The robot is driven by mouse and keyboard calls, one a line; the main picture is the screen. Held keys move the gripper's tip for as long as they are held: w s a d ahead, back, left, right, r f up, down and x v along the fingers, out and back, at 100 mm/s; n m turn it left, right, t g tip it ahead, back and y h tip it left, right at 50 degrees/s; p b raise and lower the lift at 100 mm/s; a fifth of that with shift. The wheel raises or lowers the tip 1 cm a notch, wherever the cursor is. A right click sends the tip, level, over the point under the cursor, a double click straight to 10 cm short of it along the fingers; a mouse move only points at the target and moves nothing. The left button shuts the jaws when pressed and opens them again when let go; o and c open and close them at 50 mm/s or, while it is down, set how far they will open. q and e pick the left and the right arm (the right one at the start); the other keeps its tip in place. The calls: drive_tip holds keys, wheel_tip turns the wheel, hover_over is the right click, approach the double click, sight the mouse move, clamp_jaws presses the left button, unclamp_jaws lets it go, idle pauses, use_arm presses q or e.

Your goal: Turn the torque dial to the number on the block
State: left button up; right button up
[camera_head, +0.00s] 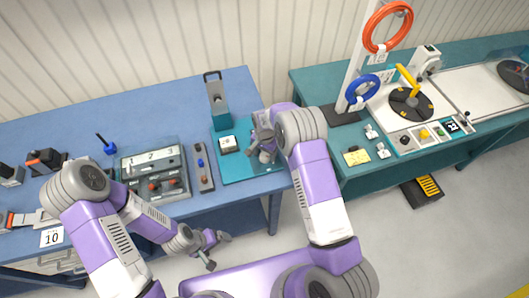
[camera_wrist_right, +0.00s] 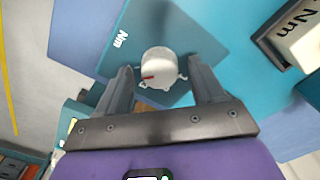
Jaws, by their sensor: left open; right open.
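The torque dial (camera_wrist_right: 160,67) is a round pale knob with a red mark pointing left in the right wrist view. It sits on a blue panel (camera_wrist_right: 205,50) with "Nm" printed on it. My right gripper (camera_wrist_right: 163,82) is open, its fingers to either side of the dial; I cannot tell whether they touch it. In the head view my right gripper (camera_head: 264,152) hides the dial. A white block (camera_head: 228,144) lies left of it on the teal mat. It also shows in the right wrist view (camera_wrist_right: 300,40) with "Nm", its number cut off. My left gripper (camera_head: 208,248) is open and empty in front of the blue table.
A teal tool stand (camera_head: 217,100) rises behind the white block. A grey switch box (camera_head: 155,170) and a narrow button strip (camera_head: 201,167) stand to the left. A card reading 10 (camera_head: 51,237) lies at far left.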

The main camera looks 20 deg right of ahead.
drive_tip(key=c, duration=1.1)
drive_tip(key=shift+o, duration=0.2)
drive_tip(key=shift+f, duration=0.1)
drive_tip(key=n+b, duration=0.3)
drive_tip(key=shift+f+n, duration=0.1)
drive_tip(key=shift+n, duration=0.2)
drive_tip(key=n+b, duration=0.3)
drive_tip(key=n, duration=0.1)
drive_tip(key=n+b, duration=0.2)
drive_tip(key=n, duration=0.3)
drive_tip(key=n+b, duration=0.1)
drive_tip(key=n, duration=0.4)
drive_tip(key=shift+r, duration=0.2)
